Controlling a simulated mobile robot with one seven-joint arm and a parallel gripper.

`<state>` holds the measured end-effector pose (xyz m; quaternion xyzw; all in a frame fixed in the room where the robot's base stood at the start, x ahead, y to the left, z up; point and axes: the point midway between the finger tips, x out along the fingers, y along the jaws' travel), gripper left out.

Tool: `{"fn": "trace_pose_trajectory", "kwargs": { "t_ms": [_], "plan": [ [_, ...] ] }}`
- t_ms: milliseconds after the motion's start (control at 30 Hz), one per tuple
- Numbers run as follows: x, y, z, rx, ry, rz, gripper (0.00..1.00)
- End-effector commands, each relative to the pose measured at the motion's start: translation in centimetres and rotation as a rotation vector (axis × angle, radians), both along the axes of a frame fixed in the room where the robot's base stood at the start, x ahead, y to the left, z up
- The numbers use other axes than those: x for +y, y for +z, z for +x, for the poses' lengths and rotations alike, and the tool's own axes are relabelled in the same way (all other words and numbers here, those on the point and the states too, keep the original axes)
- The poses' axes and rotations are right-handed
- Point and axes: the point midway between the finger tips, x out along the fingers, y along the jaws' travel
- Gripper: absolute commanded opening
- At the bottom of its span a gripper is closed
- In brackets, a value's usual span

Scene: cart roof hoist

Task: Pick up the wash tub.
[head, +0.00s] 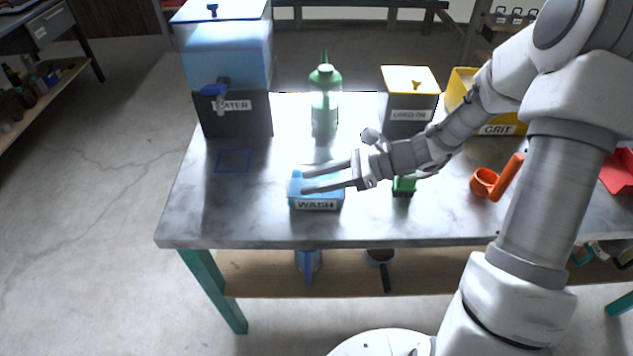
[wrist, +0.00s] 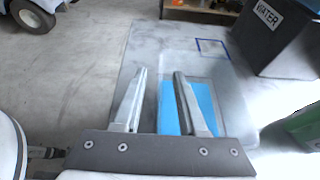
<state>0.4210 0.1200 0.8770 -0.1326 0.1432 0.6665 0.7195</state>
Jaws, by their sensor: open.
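The wash tub (head: 316,205) is a small blue box with a WASH label on its front, standing on the grey table near the front edge. My gripper (head: 304,181) is open and appears over the tub in the head view, its fingers pointing left and partly covering the tub's top. In the wrist view the tub's blue (wrist: 168,112) shows between the fingers and beyond the right finger. There the left finger of my gripper (wrist: 159,72) lies left of the blue and the right finger crosses it. I cannot tell the height gap or any contact.
A blue WATER tank (head: 228,70) stands behind left, near a blue outlined square (head: 234,161) on the table (head: 200,215). A green bottle (head: 325,100), a USED OIL box (head: 409,105), a green brush-like item (head: 403,185) and an orange cup (head: 485,182) stand around.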

Motion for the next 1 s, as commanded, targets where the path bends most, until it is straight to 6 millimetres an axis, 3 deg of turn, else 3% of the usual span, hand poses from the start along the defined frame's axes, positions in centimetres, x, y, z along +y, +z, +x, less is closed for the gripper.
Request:
{"fn": "trace_pose_trajectory", "kwargs": {
  "t_ms": [67,300,1000],
  "plan": [
    [-0.02,0.02,0.0,0.0,0.0,0.0,0.41],
    [-0.04,0.03,0.01,0.0,0.0,0.0,0.0],
    [-0.07,0.05,0.01,0.0,-0.001,0.0,0.0]
  ]
}}
